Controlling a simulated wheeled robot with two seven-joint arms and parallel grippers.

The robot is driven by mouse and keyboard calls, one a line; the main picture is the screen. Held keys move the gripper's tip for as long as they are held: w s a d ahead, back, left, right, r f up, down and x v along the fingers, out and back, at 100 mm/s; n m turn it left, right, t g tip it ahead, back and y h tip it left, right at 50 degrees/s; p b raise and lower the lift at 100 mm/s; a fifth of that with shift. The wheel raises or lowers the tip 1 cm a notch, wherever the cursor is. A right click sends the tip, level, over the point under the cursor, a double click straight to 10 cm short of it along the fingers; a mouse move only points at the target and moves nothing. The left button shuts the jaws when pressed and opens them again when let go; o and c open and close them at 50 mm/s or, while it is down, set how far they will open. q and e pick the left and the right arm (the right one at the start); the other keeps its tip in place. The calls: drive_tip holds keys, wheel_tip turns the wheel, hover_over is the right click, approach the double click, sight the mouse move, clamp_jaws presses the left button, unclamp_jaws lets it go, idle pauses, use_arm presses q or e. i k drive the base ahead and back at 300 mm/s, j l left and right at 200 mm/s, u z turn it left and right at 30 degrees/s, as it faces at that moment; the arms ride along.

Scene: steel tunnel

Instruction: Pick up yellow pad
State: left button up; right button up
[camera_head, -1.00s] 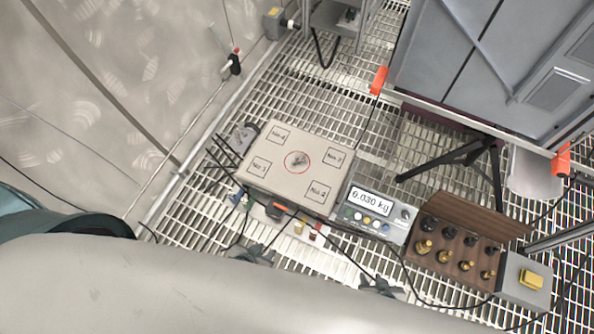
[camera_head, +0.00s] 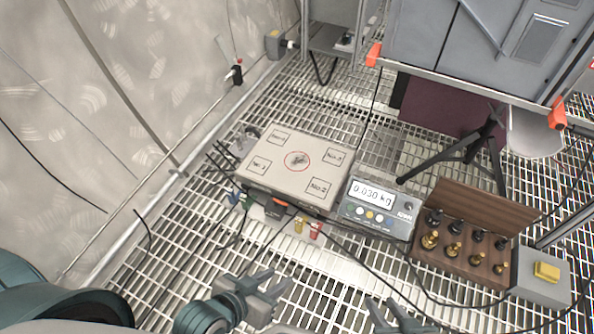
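A yellow pad (camera_head: 546,271) lies on top of a grey box (camera_head: 540,284) at the right edge of the camera_head view. My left gripper (camera_head: 275,280) is at the bottom, left of centre, with its fingers spread and nothing between them. My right gripper (camera_head: 385,306) is at the bottom edge, right of centre. Its fingertips stand apart, and the rest of it is cut off by the frame. Both grippers are well to the left of the pad and apart from it.
A wooden case (camera_head: 462,262) with several brass and black weights stands left of the grey box. A scale (camera_head: 298,165) with a display unit (camera_head: 376,208) reading 0.030 kg sits in the middle. Black cables cross the grating. A tripod (camera_head: 470,155) and grey cabinet (camera_head: 480,60) stand behind.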

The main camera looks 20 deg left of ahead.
sight(544, 272)
drive_tip(key=z, duration=1.65)
drive_tip(key=i+u, duration=0.25)
drive_tip(key=i, duration=0.15)
drive_tip(key=i+l+u, duration=0.2)
drive_tip(key=i, duration=0.2)
drive_tip(key=i+l+u, duration=0.25)
drive_tip(key=i, duration=0.15)
